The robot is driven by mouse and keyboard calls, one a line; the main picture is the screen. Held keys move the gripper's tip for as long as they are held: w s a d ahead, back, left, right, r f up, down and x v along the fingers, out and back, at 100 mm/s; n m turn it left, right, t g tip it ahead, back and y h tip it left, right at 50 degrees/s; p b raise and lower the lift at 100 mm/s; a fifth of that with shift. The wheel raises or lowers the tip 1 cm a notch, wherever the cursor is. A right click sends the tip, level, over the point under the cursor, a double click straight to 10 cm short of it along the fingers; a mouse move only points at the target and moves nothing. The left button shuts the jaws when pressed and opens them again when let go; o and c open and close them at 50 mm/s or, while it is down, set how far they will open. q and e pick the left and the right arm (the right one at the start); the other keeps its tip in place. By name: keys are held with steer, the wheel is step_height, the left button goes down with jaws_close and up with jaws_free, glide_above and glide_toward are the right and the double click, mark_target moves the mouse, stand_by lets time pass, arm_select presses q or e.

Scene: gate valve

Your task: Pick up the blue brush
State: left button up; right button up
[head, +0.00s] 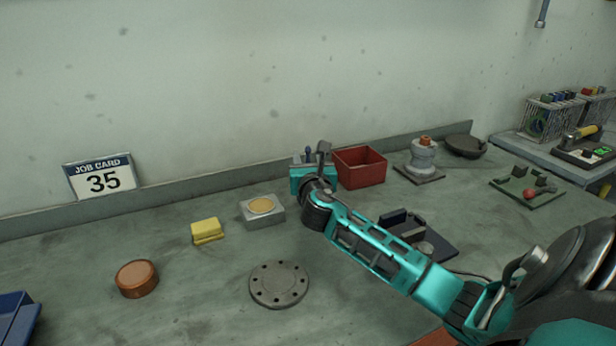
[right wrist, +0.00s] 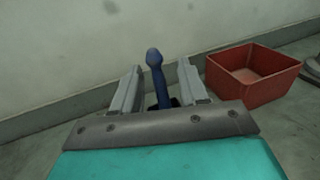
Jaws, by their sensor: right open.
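The blue brush (right wrist: 156,75) stands upright in the right wrist view, its rounded handle end up. It shows between the two fingers of my right gripper (right wrist: 157,85), which is open with a gap on each side of the handle. The brush's lower part is hidden behind the gripper body. In the head view my right gripper (head: 303,160) is at the back of the bench, left of the red bin, and only a small dark blue tip of the brush (head: 308,151) shows there. Whether the fingers touch the brush cannot be told. My left gripper is not in view.
A red bin (head: 360,167) stands close to the right of the gripper. A grey block with a tan disc (head: 262,210), a yellow sponge (head: 207,230), a round flange (head: 279,284) and a copper-coloured disc (head: 137,279) lie in front. The wall is close behind.

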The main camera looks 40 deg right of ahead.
jaws_close()
steer(key=shift+r, duration=0.1)
stand_by(0.4)
steer(key=shift+r, duration=0.65)
step_height(320, 180, up, 19)
steer(key=p, duration=0.3)
steer(key=shift+f+p, duration=0.2)
steer(key=shift+p, duration=0.15)
